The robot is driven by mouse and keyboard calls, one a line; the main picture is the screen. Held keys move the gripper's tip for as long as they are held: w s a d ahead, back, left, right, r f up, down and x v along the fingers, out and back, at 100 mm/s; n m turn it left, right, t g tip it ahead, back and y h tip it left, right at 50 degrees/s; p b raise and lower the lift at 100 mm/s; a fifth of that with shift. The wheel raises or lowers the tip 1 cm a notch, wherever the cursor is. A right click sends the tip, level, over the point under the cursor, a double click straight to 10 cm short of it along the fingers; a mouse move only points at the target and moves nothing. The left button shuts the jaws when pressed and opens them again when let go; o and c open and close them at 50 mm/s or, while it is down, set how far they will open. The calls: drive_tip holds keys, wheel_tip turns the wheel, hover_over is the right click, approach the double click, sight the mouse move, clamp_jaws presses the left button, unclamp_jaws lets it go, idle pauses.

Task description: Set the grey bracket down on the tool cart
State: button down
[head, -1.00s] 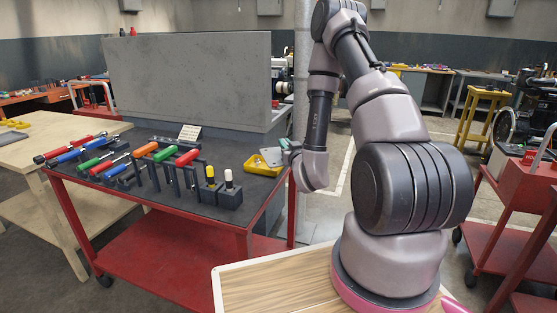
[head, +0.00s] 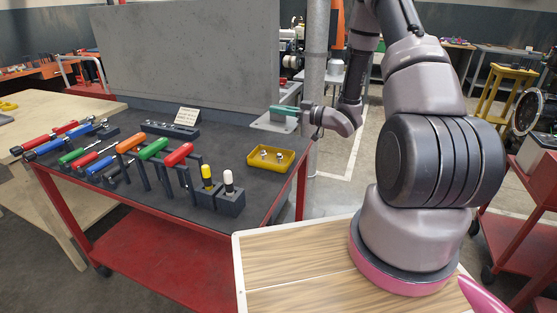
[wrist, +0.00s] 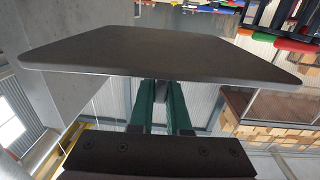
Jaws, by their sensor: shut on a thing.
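The grey bracket (head: 268,124) shows in the head view as a flat grey plate near the back right corner of the tool cart. My gripper (head: 287,111), with green fingers, is shut on it. In the wrist view, the bracket (wrist: 165,55) is a broad dark plate across the fingertips of my gripper (wrist: 160,95). The tool cart has a red frame and a dark top (head: 222,148). The bracket looks raised above the top; the exact gap cannot be told.
A yellow tray (head: 262,168) with small metal parts stands near the cart's right edge. Screwdrivers, racks and two dark blocks (head: 231,203) fill the left and front. A tall grey panel (head: 190,50) stands behind. A grey pole (head: 315,80) rises beside my gripper.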

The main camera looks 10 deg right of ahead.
sight(278, 123)
drive_tip(key=shift+s+f, duration=0.15)
drive_tip(key=shift+n+g+y, duration=0.3)
drive_tip(key=shift+g, duration=0.1)
wheel_tip(278, 123, down, 5)
drive_tip(key=shift+s+a+f, duration=0.1)
drive_tip(key=shift+s+a, duration=0.05)
drive_tip(key=shift+f, duration=2.35)
drive_tip(key=shift+f, duration=0.2)
drive_tip(key=c, duration=0.9)
unclamp_jaws()
